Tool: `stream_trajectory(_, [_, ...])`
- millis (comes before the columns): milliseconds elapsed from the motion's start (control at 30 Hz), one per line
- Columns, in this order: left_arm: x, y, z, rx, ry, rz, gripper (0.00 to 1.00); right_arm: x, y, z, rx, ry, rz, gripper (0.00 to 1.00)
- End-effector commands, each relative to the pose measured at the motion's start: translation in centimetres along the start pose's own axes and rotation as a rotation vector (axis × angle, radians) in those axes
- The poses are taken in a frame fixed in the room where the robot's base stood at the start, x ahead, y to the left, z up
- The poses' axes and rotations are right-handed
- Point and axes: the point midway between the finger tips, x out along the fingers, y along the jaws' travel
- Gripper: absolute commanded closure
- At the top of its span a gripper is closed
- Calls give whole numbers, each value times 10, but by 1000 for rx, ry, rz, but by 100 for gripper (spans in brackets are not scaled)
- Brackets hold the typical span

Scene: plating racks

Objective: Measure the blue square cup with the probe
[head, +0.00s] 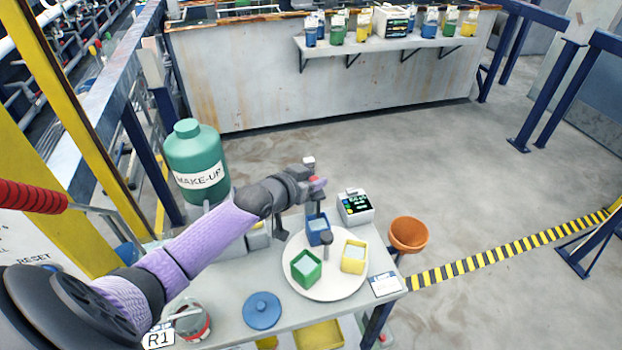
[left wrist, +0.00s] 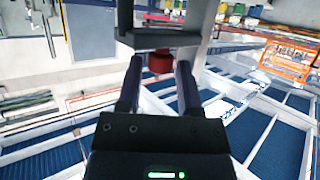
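The blue square cup (head: 319,238) stands at the back of a round white plate (head: 322,291) on the bench, with a green square cup (head: 306,276) and a yellow one (head: 354,264). My left gripper (head: 312,184) is above the blue cup. Its fingers (left wrist: 160,85) appear closed around a red part (left wrist: 160,63), which I take to be the probe's grip. A dark shaft (head: 318,208) hangs below the gripper toward the blue cup; whether its tip is inside is unclear. A small meter (head: 355,207) with a lit display stands behind the plate. My right gripper is out of view.
A grey post (head: 327,240) rises among the cups. A blue round lid (head: 262,310) lies at the front, and a green make-up jug (head: 195,160) stands behind my arm. An orange pot (head: 408,234) is beyond the bench's right edge. A far shelf (head: 400,43) holds several containers.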

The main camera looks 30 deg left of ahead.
Motion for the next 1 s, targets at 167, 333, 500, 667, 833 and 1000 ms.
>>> stream_trajectory(167, [-8, 0, 0, -1, -3, 1, 54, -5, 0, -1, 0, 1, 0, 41])
stream_trajectory(333, [-43, 0, -2, 1, -5, 1, 54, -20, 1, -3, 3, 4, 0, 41])
stream_trajectory(500, [-81, 0, -2, 1, -3, 1, 54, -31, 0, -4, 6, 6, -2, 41])
stream_trajectory(667, [-98, 0, 0, 1, -1, 0, 54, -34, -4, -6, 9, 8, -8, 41])
stream_trajectory(833, [-100, 0, 0, 1, 1, 0, 54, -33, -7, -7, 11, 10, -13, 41])
stream_trajectory(1000, [-100, 0, 0, 0, 0, 0, 54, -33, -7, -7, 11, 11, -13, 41])
